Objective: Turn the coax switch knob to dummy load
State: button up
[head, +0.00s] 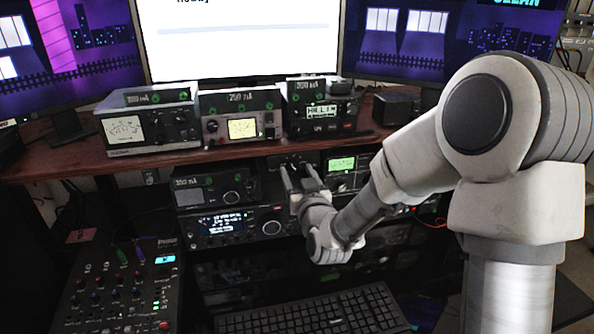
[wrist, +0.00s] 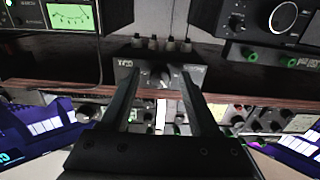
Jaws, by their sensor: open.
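The coax switch appears to be a small dark box (wrist: 118,66) with white lettering and several connectors along one edge, seen in the wrist view. Its knob (wrist: 158,76) shows between my two fingertips. In the head view the box (head: 283,161) sits under the wooden shelf, mostly hidden behind my gripper (head: 299,174). My gripper is open, with its fingers reaching toward the box. In the wrist view the gripper (wrist: 160,84) has one finger on each side of the knob. I cannot tell whether either finger touches it. The position labels are too small to read.
A tuner with a green meter (head: 341,164) is close on the right. A unit with a round knob (head: 232,198) and a radio with a lit display (head: 221,223) are left. The wooden shelf (head: 70,164) runs just above. A keyboard (head: 315,313) and a mixer (head: 122,290) lie below.

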jog(key=shift+c, duration=0.2)
grip_shut()
